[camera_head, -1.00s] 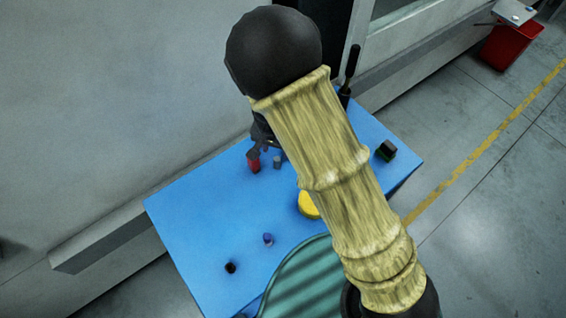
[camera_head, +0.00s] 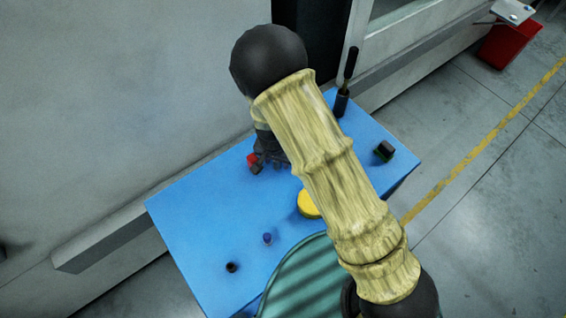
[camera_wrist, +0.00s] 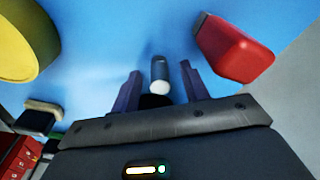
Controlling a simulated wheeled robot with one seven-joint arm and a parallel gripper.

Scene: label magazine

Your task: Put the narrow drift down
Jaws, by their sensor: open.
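My gripper (camera_wrist: 160,68) is open, its two dark fingers on either side of a small grey-blue cylinder (camera_wrist: 159,72) with a pale end. Gaps show between the cylinder and both fingers. The cylinder appears to stand on the blue table (camera_head: 200,215); in the head view my gripper (camera_head: 268,164) hides it. I cannot tell whether this cylinder is the narrow drift. A tool with a long black handle (camera_head: 350,62) stands upright in a dark holder at the table's back edge.
A red block (camera_wrist: 235,50) is close to the right finger. A yellow round piece (camera_head: 309,204), a dark block with green (camera_head: 384,151), a small blue cylinder (camera_head: 267,238) and a dark one (camera_head: 231,267) stand on the table.

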